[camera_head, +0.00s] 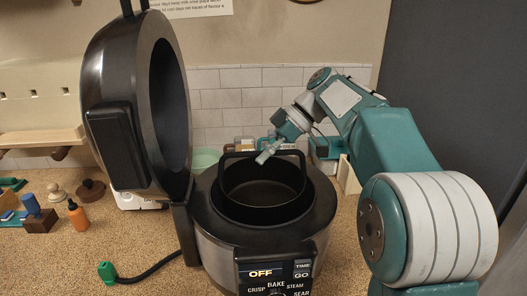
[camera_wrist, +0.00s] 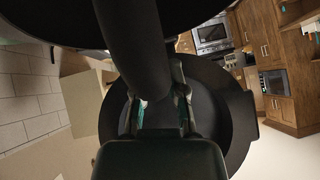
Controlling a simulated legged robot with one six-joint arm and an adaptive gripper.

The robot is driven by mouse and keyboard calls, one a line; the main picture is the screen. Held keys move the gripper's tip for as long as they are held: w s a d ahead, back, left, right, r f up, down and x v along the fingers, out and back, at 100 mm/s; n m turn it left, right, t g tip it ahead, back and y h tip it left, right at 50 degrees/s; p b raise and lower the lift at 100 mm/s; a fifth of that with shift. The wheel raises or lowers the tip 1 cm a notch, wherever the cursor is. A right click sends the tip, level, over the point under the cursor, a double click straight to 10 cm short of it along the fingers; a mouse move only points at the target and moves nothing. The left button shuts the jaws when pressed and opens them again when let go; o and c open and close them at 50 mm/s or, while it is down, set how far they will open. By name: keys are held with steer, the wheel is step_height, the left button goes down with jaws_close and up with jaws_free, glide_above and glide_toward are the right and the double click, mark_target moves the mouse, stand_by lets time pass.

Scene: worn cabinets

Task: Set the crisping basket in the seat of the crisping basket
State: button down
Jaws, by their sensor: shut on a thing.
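The crisping basket (camera_head: 262,205) is black and round, with a raised loop handle (camera_head: 231,156). It is upright within the round opening of the cooker (camera_head: 212,222), which is its seat. I cannot tell whether it rests on the bottom. My gripper (camera_head: 266,153) is at the top bar of the handle and shut on it. In the wrist view my gripper (camera_wrist: 158,108) has its fingers on either side of the dark handle bar (camera_wrist: 135,50). The basket's underside and the inside of the seat are hidden.
The cooker's lid (camera_head: 165,105) stands open at the left of the opening. A tiled wall (camera_head: 235,98) is behind. A green-ended cable (camera_head: 107,270), an orange bottle (camera_head: 78,215) and small wooden items are on the counter (camera_head: 140,235) at left. Boxes stand behind the cooker.

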steer(key=shift+f, duration=4)
steer(key=c, duration=0.6)
jaws_free()
steer(key=shift+f, duration=0.1)
